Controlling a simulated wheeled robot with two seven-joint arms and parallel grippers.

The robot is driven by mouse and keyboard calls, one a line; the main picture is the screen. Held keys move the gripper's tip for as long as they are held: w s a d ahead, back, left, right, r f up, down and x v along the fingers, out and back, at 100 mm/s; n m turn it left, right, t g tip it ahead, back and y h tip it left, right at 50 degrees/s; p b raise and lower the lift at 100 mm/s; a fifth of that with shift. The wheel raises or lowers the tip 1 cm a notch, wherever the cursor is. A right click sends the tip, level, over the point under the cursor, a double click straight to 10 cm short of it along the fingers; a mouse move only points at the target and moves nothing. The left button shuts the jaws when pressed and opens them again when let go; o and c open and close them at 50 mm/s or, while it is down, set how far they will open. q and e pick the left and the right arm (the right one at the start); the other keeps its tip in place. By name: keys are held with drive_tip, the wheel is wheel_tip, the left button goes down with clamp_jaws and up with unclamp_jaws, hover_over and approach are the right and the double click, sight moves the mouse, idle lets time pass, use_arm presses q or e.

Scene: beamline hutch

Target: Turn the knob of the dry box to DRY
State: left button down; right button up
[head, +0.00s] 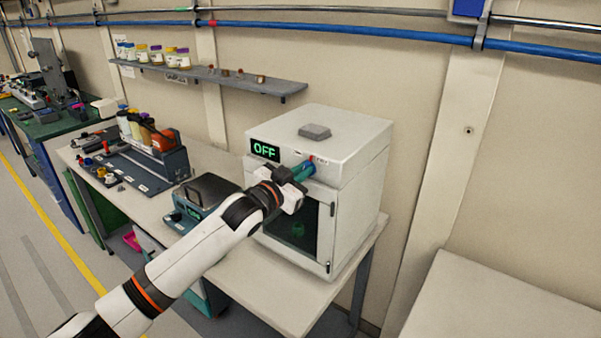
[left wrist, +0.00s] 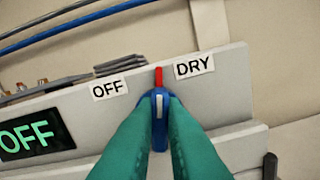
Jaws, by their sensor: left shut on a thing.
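The white dry box (head: 362,165) stands on the bench, its green display (head: 265,151) reading OFF. In the left wrist view, a blue knob (left wrist: 160,120) with a white stripe sits on the box's front panel, between an OFF label (left wrist: 110,88) and a DRY label (left wrist: 194,67). A red pointer (left wrist: 159,77) stands up from the knob, between the two labels. My left gripper (head: 305,171) is at the panel, its teal fingers shut on both sides of the knob; the fingers hide part of it. My right gripper is not in view.
A dark grey-blue device (head: 207,191) stands on the bench left of the box, and a bottle rack (head: 165,165) is further left. A wall shelf (head: 215,76) hangs behind. A pale surface (head: 480,300) lies at the lower right.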

use_arm(q)
drive_tip(key=m, duration=0.5)
drive_tip(key=shift+d+f+m+p, duration=0.1)
drive_tip(key=shift+m+p, duration=0.2)
drive_tip(key=shift+m, duration=0.1)
drive_tip(key=shift+s, duration=0.1)
idle(0.3)
drive_tip(key=c, duration=1.5)
unclamp_jaws()
drive_tip(key=shift+s, duration=0.1)
drive_tip(key=b+v, duration=0.3)
drive_tip(key=v, duration=0.9)
